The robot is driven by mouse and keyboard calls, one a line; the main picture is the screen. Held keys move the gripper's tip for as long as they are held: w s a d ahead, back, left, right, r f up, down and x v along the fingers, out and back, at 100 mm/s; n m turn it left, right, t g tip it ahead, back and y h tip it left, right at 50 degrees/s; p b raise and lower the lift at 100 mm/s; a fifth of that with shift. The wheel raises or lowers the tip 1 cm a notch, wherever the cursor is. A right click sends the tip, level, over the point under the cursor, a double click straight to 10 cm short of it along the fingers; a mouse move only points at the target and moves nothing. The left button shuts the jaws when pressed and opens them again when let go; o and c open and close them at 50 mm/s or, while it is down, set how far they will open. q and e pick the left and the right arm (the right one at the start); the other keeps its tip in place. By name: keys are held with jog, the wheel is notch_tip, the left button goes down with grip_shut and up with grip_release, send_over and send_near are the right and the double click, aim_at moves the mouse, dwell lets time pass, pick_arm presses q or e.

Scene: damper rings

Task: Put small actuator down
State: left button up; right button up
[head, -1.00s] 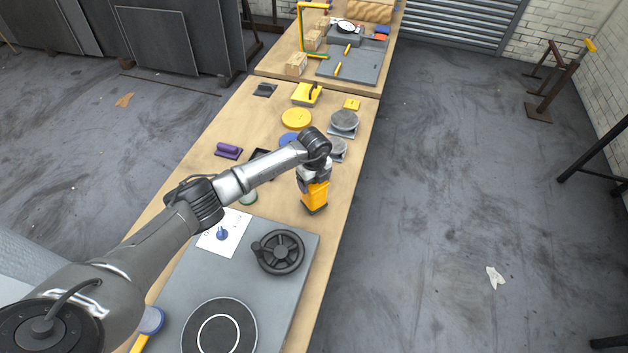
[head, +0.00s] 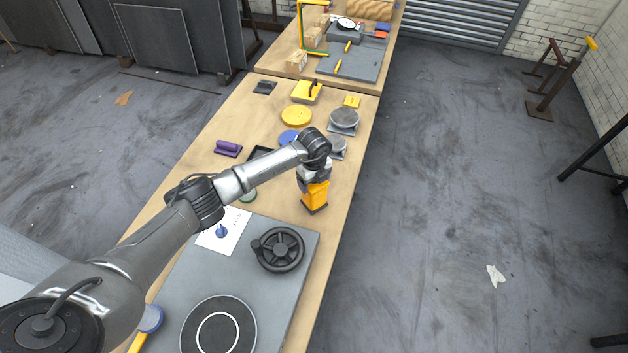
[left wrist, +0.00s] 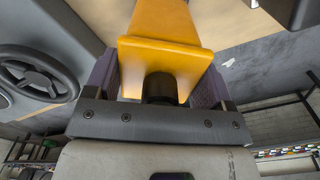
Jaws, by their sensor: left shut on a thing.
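The small actuator (head: 315,197), which I take to be the orange-yellow block with a dark bottom, is upright at the right part of the near table. My left gripper (head: 313,177) is above it and shut on its upper part. In the left wrist view the orange body (left wrist: 165,50) and a short black stem (left wrist: 160,88) sit between the two purplish fingers. The dark bottom appears at or very close to the wooden tabletop; I cannot tell whether it touches. My right gripper is not in view.
A grey plate with a black handwheel (head: 279,249) and a round black disc (head: 218,325) lies nearer. Beyond stand grey round parts (head: 343,121), a yellow disc (head: 296,116) and a purple-handled block (head: 228,148). Bare tabletop (head: 274,206) is left of the actuator; the table's right edge is close.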

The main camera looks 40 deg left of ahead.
pick_arm(q)
jog(key=o, duration=1.7)
jog(key=shift+w, duration=0.1)
jog(key=shift+o, duration=0.6)
jog(key=shift+f, duration=0.25)
notch_tip(320, 180, up, 12)
jog(key=shift+r, duration=1.05)
